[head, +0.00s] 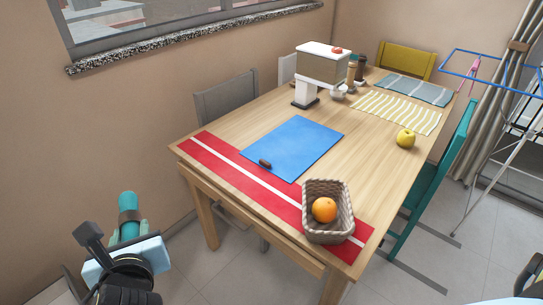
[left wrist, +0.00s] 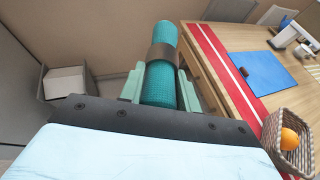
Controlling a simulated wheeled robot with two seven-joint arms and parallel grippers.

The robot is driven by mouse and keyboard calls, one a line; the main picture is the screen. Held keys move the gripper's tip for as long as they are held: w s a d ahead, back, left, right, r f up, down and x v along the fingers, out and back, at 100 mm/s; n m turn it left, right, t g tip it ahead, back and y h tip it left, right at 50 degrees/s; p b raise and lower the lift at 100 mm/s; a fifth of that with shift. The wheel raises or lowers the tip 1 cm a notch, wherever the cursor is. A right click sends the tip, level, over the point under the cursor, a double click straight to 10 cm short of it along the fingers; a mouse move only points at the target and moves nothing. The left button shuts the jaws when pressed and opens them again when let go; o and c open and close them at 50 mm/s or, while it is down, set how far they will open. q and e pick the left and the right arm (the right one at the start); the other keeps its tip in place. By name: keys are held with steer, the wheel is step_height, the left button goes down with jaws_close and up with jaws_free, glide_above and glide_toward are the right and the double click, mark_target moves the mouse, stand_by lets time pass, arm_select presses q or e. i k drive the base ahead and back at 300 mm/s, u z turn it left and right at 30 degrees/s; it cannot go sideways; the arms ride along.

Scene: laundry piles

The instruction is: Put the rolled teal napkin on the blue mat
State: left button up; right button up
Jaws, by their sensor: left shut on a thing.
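The rolled teal napkin (head: 128,203) has a brown band around it. My left gripper (head: 128,228) is shut on it and holds it in the air, left of the table and apart from it. In the left wrist view the napkin (left wrist: 160,88) stands between the two pale green fingers (left wrist: 160,90). The blue mat (head: 300,140) lies flat on the table, with a small dark brown object (head: 265,164) at its near left edge. The mat also shows in the left wrist view (left wrist: 262,68). My right gripper is not clearly in view.
A wicker basket (head: 342,235) with an orange (head: 324,209) stands on the red runner (head: 240,178) at the table's near end. A coffee machine (head: 322,65) stands beyond the mat. A yellow apple (head: 406,138) sits at the right. Chairs flank the table.

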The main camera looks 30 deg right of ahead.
mark_target(298, 144)
steer(key=z, duration=0.1)
steer(key=k, duration=0.35)
steer(key=u, duration=0.5)
steer(key=i, duration=1.7)
steer(key=z, duration=2.7)
steer(key=i, duration=0.5)
steer(key=u, duration=0.05)
